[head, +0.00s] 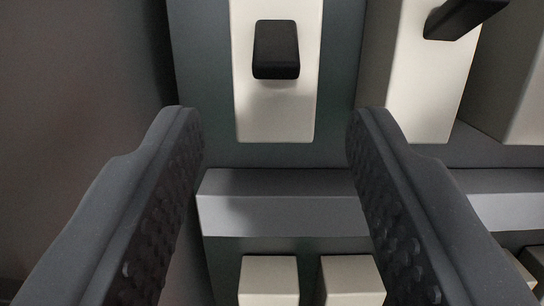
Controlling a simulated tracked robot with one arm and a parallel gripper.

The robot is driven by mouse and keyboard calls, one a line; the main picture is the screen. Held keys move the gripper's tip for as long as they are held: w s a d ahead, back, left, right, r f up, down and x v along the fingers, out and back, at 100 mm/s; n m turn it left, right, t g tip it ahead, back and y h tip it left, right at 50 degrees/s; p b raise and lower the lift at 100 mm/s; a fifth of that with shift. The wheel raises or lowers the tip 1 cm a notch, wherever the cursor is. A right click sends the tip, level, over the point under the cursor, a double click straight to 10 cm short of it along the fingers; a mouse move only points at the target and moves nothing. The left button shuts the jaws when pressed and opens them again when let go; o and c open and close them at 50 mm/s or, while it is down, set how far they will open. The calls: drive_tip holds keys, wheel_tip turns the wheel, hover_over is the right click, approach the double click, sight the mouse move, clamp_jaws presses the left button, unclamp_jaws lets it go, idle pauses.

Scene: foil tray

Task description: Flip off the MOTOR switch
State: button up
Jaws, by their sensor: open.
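A black switch lever (276,50) sticks out of a cream switch plate (275,115) at the top middle of the view. A second black lever (462,16) on another cream block (420,95) is at the upper right. No label is readable, so I cannot tell which one is the MOTOR switch. My gripper (275,115) is open and empty. Its two dark fingers stand left and right below the middle lever, which lies between their lines and beyond the tips in the picture. Neither finger visibly touches a lever.
A grey ledge (280,215) runs across below the switches. Cream blocks (269,280) and (351,280) sit beneath it, between the fingers. Another cream block (515,80) is at the right edge. A plain brownish surface (75,100) fills the left.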

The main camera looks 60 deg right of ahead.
drive_tip(key=v, duration=0.6)
drive_tip(key=shift+s+a, duration=0.2)
drive_tip(key=shift+a, duration=0.15)
drive_tip(key=shift+f, duration=0.1)
drive_tip(key=w+a+r+n+t+y, duration=0.1)
drive_tip(key=w+a+r+t+y, duration=0.35)
drive_tip(key=r, duration=0.45)
drive_tip(key=w+a+r+n+t+y, duration=0.25)
drive_tip(key=w+r+y, duration=0.2)
drive_tip(key=r, duration=0.45)
drive_tip(key=s+a+r+n+t+y, duration=0.1)
drive_tip(key=s+a+r+n+y, duration=0.1)
drive_tip(key=s+a+r+y, duration=0.3)
drive_tip(key=a+r+n+t+y, duration=0.1)
drive_tip(key=a+r+n+y, duration=0.15)
drive_tip(key=r, duration=0.55)
drive_tip(key=s+d+r+n+g, duration=0.1)
drive_tip(key=s+r+n+g, duration=0.1)
drive_tip(key=s, duration=0.7)
drive_tip(key=s+d+r+n+g+y, duration=0.1)
drive_tip(key=s+r+n, duration=0.1)
drive_tip(key=s+r, duration=0.3)
drive_tip(key=s, duration=0.4)
drive_tip(key=shift+s+d+g, duration=0.4)
drive_tip(key=shift+c, duration=0.3)
